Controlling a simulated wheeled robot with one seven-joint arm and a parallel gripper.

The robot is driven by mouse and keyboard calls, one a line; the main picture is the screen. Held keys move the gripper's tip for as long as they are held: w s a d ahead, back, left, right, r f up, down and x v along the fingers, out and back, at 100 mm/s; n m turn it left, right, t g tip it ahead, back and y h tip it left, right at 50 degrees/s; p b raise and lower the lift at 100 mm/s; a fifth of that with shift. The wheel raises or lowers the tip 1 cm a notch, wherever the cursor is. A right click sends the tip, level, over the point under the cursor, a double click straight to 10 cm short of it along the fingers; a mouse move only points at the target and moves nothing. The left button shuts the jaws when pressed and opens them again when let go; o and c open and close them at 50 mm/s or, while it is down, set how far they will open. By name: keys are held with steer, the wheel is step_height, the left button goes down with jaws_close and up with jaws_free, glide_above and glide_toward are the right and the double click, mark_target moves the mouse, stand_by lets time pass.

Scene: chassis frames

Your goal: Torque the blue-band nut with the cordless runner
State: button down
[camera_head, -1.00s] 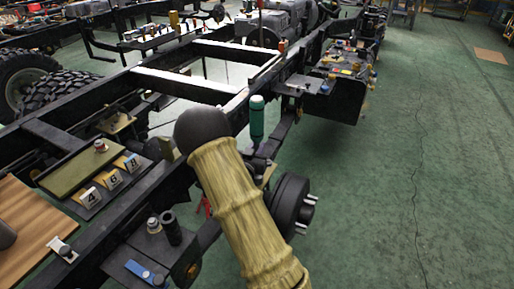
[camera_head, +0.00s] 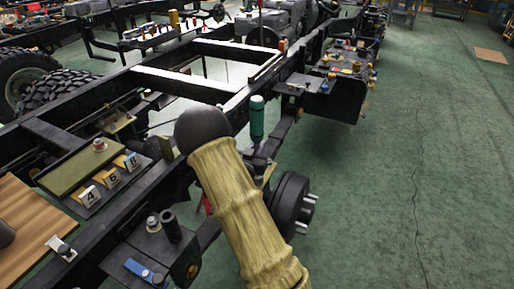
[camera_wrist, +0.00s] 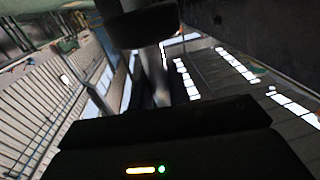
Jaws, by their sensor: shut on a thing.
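In the wrist view a dark tool, which looks like the cordless runner (camera_wrist: 155,75), fills the middle. It shows a grey shaft and a dark round part at the top. The dark body below, with an orange and a green light, belongs to my gripper or the tool; I cannot tell which. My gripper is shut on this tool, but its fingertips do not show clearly. In the head view my arm in a yellow sleeve crosses the middle and hides what lies behind it. I cannot make out the blue-band nut for certain.
A black truck frame (camera_head: 45,132) runs diagonally across the head view. Number cards (camera_head: 112,177), a blue item (camera_head: 139,268), a wooden board (camera_head: 28,225) and a teal cylinder (camera_head: 257,120) are on or beside it. A hub with studs (camera_head: 290,198) stands near my arm.

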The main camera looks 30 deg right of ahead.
steer(key=shift+s+f+b, duration=0.1)
steer(key=shift+f+b, duration=0.25)
steer(key=shift+b, duration=0.05)
stand_by(2.3)
steer(key=shift+r, duration=0.1)
stand_by(0.5)
steer(key=shift+r+p, duration=1)
steer(key=shift+r, duration=0.65)
